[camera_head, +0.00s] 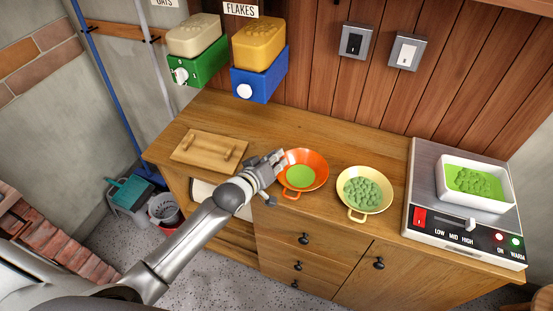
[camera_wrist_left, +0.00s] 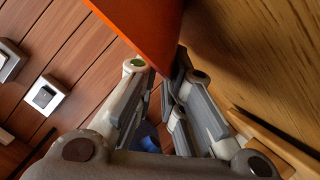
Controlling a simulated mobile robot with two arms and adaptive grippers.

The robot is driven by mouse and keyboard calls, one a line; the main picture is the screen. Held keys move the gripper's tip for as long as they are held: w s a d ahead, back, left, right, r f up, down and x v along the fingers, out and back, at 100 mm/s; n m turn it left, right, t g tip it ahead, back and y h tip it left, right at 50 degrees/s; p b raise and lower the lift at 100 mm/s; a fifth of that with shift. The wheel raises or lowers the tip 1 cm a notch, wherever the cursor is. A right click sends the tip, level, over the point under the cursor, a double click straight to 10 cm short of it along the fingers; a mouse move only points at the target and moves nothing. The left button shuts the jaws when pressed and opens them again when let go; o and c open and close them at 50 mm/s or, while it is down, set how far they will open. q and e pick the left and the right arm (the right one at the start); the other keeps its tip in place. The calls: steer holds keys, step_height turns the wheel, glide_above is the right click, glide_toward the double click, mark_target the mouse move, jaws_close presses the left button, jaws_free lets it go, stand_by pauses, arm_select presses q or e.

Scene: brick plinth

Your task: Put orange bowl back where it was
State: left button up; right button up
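The orange bowl (camera_head: 315,183) stands on the wooden counter with green contents inside. My left gripper (camera_head: 277,159) is at the bowl's left rim in the head view. In the left wrist view, the orange bowl wall (camera_wrist_left: 141,22) reaches down to the tips of my left gripper (camera_wrist_left: 167,75). The fingers stand close together at the rim, with a narrow gap between them; I cannot tell whether they press on it. My right gripper is not in view.
A cream bowl (camera_head: 381,204) with green lumps stands right of the orange bowl. A scale-like warmer (camera_head: 425,185) holding a white dish (camera_head: 505,200) is at the right. A wooden board (camera_head: 190,146) lies at left. Dispensers (camera_head: 262,85) hang above the back edge.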

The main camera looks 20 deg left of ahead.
arm_select(q)
steer(key=shift+o, duration=1.2)
steer(key=b+v, duration=0.1)
steer(key=v, duration=1.1)
